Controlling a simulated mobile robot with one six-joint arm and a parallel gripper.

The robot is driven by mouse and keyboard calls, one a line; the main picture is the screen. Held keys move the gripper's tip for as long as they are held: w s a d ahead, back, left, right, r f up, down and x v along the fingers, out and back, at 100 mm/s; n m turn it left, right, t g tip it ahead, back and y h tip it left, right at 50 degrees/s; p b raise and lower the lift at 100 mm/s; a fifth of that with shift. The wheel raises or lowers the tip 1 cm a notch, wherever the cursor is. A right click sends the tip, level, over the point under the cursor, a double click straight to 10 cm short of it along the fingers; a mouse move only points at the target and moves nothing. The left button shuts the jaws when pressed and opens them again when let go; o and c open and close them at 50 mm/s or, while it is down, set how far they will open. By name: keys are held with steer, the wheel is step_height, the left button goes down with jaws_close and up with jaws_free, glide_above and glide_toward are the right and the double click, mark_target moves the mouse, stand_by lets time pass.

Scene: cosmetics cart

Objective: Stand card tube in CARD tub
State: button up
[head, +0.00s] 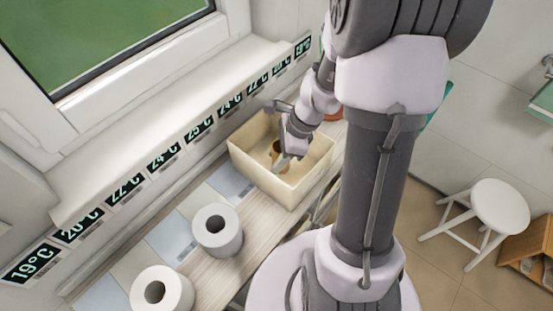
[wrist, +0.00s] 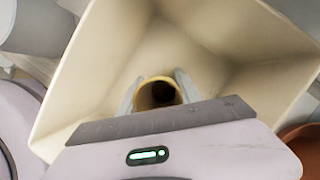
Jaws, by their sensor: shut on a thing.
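A cream square tub (head: 238,153) stands on the cart top below the window; I see no label on it. My gripper (head: 283,160) reaches down into the tub. It is shut on a brown card tube (head: 274,154). In the wrist view my gripper (wrist: 157,92) has one finger on each side of the card tube (wrist: 157,82), whose round open end faces the camera. The tub (wrist: 85,85) surrounds them there. The tube looks roughly upright. Its lower end is hidden, so I cannot tell whether it touches the tub floor.
Two white paper rolls (head: 217,230) (head: 161,290) stand to the left along the cart top. A reddish-brown round thing (wrist: 305,145) is beside the tub, at the right of the wrist view. A window sill with several temperature displays (head: 163,157) runs behind. A white stool (head: 487,215) stands at the right.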

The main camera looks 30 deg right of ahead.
steer(key=o, duration=0.9)
steer(key=shift+f, duration=0.15)
steer(key=shift+c, duration=0.2)
steer(key=o, duration=0.4)
